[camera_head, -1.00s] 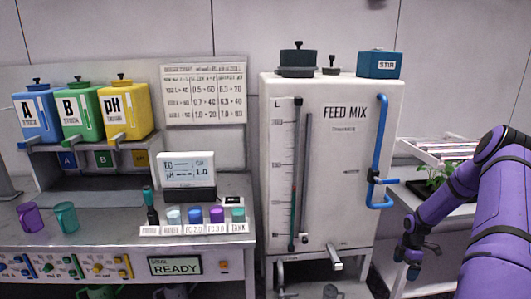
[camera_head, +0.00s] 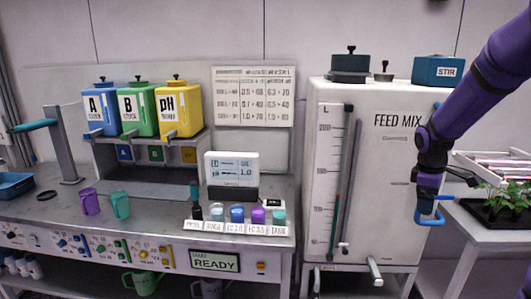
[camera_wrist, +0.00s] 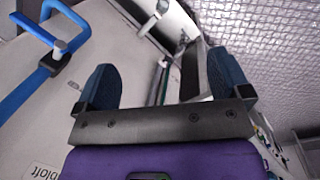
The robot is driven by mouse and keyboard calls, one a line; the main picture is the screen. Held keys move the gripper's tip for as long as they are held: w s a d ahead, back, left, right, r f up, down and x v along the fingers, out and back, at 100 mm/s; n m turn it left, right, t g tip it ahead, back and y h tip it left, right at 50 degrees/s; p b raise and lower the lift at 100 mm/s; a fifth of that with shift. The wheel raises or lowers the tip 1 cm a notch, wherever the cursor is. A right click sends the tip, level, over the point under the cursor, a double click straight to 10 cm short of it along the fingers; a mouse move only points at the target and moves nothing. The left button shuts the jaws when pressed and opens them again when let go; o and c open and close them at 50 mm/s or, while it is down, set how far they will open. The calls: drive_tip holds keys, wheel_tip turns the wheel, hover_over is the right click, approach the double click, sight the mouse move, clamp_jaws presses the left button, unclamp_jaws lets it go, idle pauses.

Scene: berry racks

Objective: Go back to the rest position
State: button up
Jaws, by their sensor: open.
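My purple arm (camera_head: 478,85) reaches in from the upper right in the head view and hangs in front of the right side of the white FEED MIX tank (camera_head: 385,245). My gripper (camera_wrist: 163,88) shows in the wrist view with its two dark blue fingers spread apart and nothing between them. In the head view my wrist hides much of the tank's blue side pipe (camera_head: 428,218). The pipe also shows at the left of the wrist view (camera_wrist: 22,95), apart from the fingers.
Right of the tank, a side table (camera_head: 478,228) holds a dark tray of green plants (camera_head: 505,200). Left of it, a bench (camera_head: 150,225) carries the blue, green and yellow dosing containers, two cups (camera_head: 120,205), small vials and a display (camera_head: 232,170). The tank's front tap (camera_head: 375,270) sticks out.

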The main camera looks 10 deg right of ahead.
drive_tip(key=s+a+r+m+t, duration=0.1)
drive_tip(key=s+a+r+m, duration=0.1)
drive_tip(key=s+a+r, duration=0.4)
drive_tip(key=s+a+r+m+t, duration=0.15)
drive_tip(key=s+a+r, duration=0.25)
drive_tip(key=a+r, duration=0.4)
drive_tip(key=s+a+r+m+t+y, duration=0.1)
drive_tip(key=s+a+m, duration=0.1)
drive_tip(key=s+a, duration=0.3)
drive_tip(key=s+a+r+m+t+y, duration=0.1)
drive_tip(key=s+a, duration=0.4)
drive_tip(key=s, duration=0.5)
drive_tip(key=shift+s+r+m+t, duration=0.35)
drive_tip(key=shift+r+m, duration=0.2)
drive_tip(key=shift+m, duration=0.3)
